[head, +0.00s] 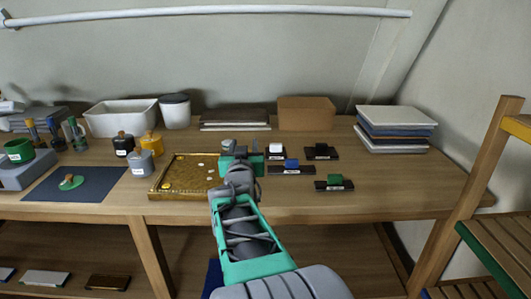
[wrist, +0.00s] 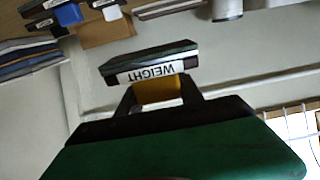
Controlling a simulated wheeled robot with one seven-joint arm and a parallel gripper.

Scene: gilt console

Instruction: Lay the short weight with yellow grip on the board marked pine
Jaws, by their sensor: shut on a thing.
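In the wrist view my gripper (wrist: 160,95) is shut on the yellow grip (wrist: 158,90) of a short dark weight (wrist: 150,62). The weight has a white label reading WEIGHT, upside down in the picture, and is clear of any surface there. In the head view my gripper (head: 240,160) is over the table near the right end of a gold-brown tray; the held weight cannot be clearly made out. Brown (head: 108,282) and whitish (head: 45,278) slabs lie on the lower shelf with small labels. I cannot read the word pine on anything.
Dark weights with white (head: 275,148), blue (head: 291,164), black (head: 321,149) and green (head: 336,180) grips stand right of my gripper. The shallow tray (head: 153,187) holds small discs. The table's right front is bare.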

